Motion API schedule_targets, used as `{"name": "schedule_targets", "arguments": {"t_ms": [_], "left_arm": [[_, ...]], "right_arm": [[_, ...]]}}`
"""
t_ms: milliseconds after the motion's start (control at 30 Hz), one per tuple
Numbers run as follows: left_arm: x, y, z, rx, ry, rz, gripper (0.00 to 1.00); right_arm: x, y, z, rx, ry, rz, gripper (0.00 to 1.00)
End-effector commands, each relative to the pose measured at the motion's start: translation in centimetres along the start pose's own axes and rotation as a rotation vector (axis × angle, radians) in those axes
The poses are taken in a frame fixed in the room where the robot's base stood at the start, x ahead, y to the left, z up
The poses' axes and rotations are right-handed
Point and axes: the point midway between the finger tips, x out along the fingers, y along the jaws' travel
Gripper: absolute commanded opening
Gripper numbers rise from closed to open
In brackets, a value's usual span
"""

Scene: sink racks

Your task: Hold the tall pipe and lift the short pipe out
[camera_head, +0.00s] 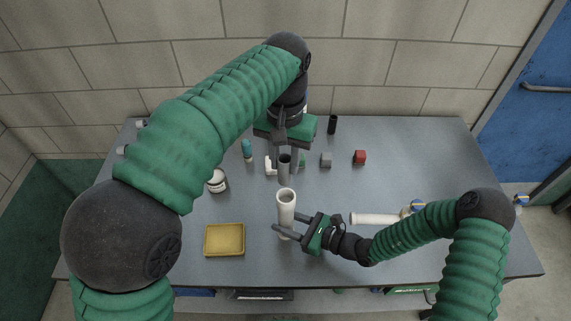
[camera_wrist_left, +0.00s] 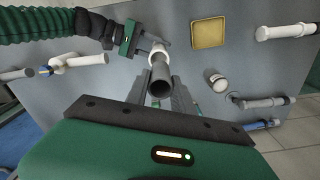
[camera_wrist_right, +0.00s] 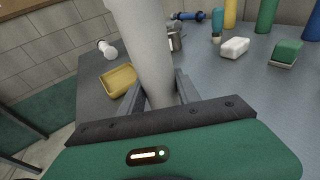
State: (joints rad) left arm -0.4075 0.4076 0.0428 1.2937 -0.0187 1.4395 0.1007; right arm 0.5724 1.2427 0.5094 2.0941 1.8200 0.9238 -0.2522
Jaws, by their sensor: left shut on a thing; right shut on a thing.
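The tall pipe is white (camera_head: 286,212) and stands upright near the front middle of the table. My right gripper (camera_head: 285,233) is shut on its lower part from the right; the right wrist view shows the white wall (camera_wrist_right: 147,50) between the fingers. The short pipe is grey and hollow (camera_head: 285,172). My left gripper (camera_head: 285,159) is shut on it from behind; it also shows in the left wrist view (camera_wrist_left: 161,82). In the head view it appears just beyond the white pipe's open rim. Whether the two pipes touch is unclear.
A yellow tray (camera_head: 224,240) lies front left, with a white jar (camera_head: 217,181) behind it. A white pipe (camera_head: 374,219) lies right. The right back table is clear.

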Motion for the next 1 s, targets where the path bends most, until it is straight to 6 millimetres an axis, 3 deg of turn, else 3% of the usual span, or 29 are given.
{"name": "schedule_targets", "arguments": {"t_ms": [33,67,233,500,633,1000], "left_arm": [[0.0,0.0,0.0,0.0,0.0,0.0,0.0],[0.0,0.0,0.0,0.0,0.0,0.0,0.0],[0.0,0.0,0.0,0.0,0.0,0.0,0.0],[0.0,0.0,0.0,0.0,0.0,0.0,0.0],[0.0,0.0,0.0,0.0,0.0,0.0,0.0],[0.0,0.0,0.0,0.0,0.0,0.0,0.0]], "right_arm": [[0.0,0.0,-0.1,0.001,0.001,0.0,0.04],[0.0,0.0,-0.1,0.001,0.001,0.0,0.43],[0.0,0.0,0.0,0.0,0.001,0.0,0.65],[0.0,0.0,0.0,0.0,0.0,0.0,0.65],[-1.1,-0.1,0.0,0.0,0.001,-0.003,0.65],[-9.9,-0.2,-0.1,0.001,0.001,-0.003,0.65]]}}
